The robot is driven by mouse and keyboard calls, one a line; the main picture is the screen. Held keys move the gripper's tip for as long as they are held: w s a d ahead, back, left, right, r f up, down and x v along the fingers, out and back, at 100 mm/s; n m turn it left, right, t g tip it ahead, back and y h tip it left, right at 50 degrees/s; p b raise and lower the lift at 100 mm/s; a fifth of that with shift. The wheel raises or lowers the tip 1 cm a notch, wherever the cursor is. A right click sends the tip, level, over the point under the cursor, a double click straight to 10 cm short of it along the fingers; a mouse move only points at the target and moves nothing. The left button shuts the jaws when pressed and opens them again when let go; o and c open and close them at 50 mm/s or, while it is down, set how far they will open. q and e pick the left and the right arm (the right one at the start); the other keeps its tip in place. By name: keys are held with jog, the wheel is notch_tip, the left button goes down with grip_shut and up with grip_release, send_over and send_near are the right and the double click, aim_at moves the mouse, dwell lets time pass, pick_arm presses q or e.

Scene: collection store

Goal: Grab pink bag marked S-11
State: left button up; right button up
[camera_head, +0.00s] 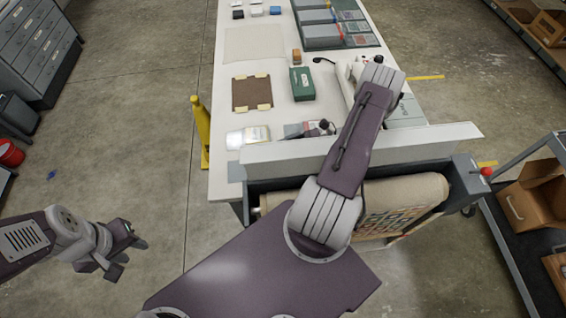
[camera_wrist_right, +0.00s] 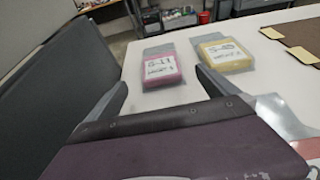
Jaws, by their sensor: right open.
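The pink bag marked S-11 (camera_wrist_right: 162,70) lies flat on the white table in the right wrist view, with a grey flap at its far end. My right gripper (camera_wrist_right: 165,92) is open and empty; its two fingers stand apart, with the bag ahead between them and not touched. In the head view my right arm hides much of that gripper, and I cannot clearly make out the pink bag there. My left gripper (camera_head: 126,257) looks open and empty over the floor at left, away from the table.
A brown board (camera_head: 252,93) and a green box (camera_head: 302,84) lie farther up the table. A pale raised panel (camera_head: 285,151) crosses the table's near end. A yellow post (camera_head: 201,130) stands beside it.

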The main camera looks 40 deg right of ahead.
jog(key=shift+w+a, duration=0.2)
jog(key=shift+a, duration=0.15)
jog(key=x, duration=0.4)
jog(key=r+x, duration=0.1)
jog(key=x, duration=0.1)
jog(key=shift+w+a, duration=0.25)
jog(key=shift+a, duration=0.1)
jog(key=shift+s+d, duration=0.15)
jog(key=shift+a+f, duration=0.25)
jog(key=shift+f, duration=0.15)
jog(key=x, duration=0.4)
jog(key=shift+w+a+r+b, duration=0.1)
jog(key=shift+w+a+b, duration=0.05)
jog(key=shift+w+b, duration=0.2)
jog(key=shift+s, duration=0.15)
jog(key=shift+s+d, duration=0.1)
jog(key=shift+d, duration=0.2)
jog(key=c, duration=1.4)
jog(key=shift+a, duration=0.1)
jog(key=shift+c, duration=0.4)
pick_arm(q)
jog(key=shift+w+a+f, duration=0.35)
jog(key=shift+w+a, duration=0.05)
jog(key=shift+a, duration=0.25)
jog(key=shift+w+a+f, duration=0.35)
jog(key=shift+a, duration=0.25)
pick_arm(e)
jog(key=shift+r, duration=0.1)
